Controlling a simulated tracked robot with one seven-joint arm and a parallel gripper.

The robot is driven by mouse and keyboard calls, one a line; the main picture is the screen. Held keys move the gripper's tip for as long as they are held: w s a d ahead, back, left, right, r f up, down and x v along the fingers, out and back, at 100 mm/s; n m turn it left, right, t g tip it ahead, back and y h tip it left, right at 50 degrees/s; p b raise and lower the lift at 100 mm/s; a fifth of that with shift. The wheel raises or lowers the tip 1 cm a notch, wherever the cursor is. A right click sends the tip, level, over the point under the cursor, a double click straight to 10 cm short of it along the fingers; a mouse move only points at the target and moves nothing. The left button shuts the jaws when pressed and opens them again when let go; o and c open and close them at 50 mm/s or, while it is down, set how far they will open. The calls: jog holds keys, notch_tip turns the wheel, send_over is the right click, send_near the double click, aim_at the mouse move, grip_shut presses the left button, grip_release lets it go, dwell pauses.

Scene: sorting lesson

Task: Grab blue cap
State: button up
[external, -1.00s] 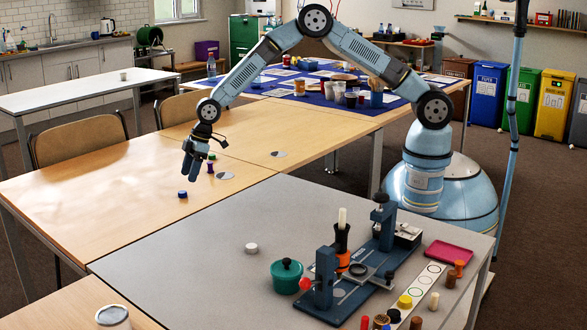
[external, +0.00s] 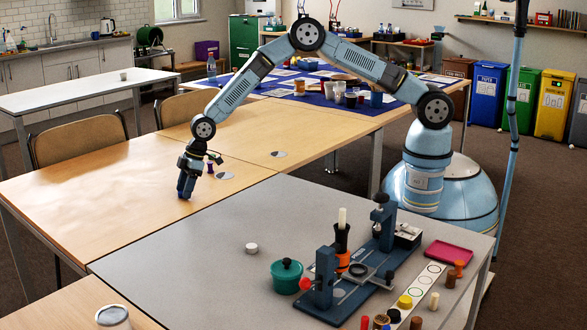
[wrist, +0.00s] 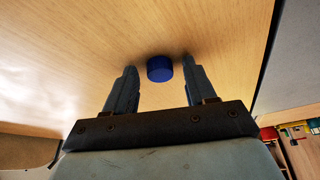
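The blue cap (wrist: 160,69) is a short round piece on the wooden table (external: 105,205). In the wrist view it sits between the tips of my gripper's two fingers, nearer the right finger, with a gap on the left. My gripper (wrist: 157,85) is open around it. In the external view my gripper (external: 186,190) points down, low over the table near its front edge, and its fingers hide the cap.
A small purple and green piece (external: 211,163) stands just behind my gripper. The grey table (external: 200,240) adjoins in front, with a white cap (external: 252,248), a teal pot (external: 287,278) and a blue fixture (external: 355,270). The wooden table to the left is clear.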

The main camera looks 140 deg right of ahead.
jog(key=shift+s, duration=0.1)
grip_shut()
dwell(0.4)
